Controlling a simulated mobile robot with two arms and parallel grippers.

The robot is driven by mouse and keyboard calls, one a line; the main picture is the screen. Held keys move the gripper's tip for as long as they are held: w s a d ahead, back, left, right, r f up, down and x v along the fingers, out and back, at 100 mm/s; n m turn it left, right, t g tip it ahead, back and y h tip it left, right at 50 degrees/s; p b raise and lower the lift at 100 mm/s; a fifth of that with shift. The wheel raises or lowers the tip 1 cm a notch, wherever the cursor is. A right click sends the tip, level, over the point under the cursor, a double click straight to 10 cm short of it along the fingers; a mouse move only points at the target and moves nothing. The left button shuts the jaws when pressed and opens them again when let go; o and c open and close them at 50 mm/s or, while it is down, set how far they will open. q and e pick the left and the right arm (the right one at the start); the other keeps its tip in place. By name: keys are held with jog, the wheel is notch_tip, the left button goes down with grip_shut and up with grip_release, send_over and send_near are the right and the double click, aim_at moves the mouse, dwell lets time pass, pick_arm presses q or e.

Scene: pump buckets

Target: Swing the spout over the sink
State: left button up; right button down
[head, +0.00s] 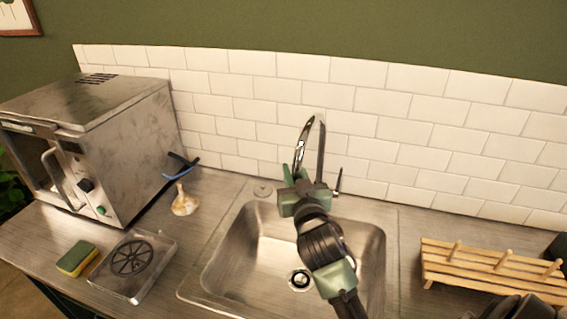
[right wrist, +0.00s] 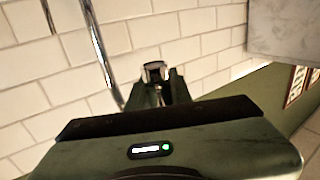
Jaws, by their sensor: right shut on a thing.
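The chrome spout (head: 306,130) arches up behind the sink (head: 222,262) in the head view. Its curved tube also shows in the right wrist view (right wrist: 97,45). My right gripper (head: 299,168) reaches over the sink and is shut on the spout near its downturned end. In the right wrist view the spout's end (right wrist: 154,70) sits between my right gripper's fingers (right wrist: 158,88). The tap's base is hidden behind my gripper. A thin tap lever (head: 338,181) stands just right of the gripper. The sink basin is empty, with its drain (head: 299,279) in view. My left gripper is not in view.
A metal oven (head: 130,140) stands at left. A garlic bulb (head: 185,203) lies between it and the sink. A wooden dish rack (head: 490,268) stands right of the sink. White tiles rise behind.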

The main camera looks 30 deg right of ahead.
jog(key=shift+s+d+f, duration=0.2)
jog(key=shift+s+f, duration=0.2)
jog(key=shift+s, duration=0.3)
jog(key=c, duration=1.4)
grip_release()
jog(key=shift+c, duration=0.2)
jog(key=shift+o, duration=0.8)
jog(key=shift+s+a+r, duration=0.1)
jog(key=shift+a, duration=0.05)
jog(key=shift+s+a+r, duration=0.1)
jog(key=shift+a+r, duration=0.05)
jog(key=shift+r, duration=0.1)
jog(key=shift+s+f, duration=0.1)
jog(key=shift+s, duration=0.05)
jog(key=b+v, duration=0.2)
jog(key=v, duration=0.5)
jog(key=shift+s, duration=0.3)
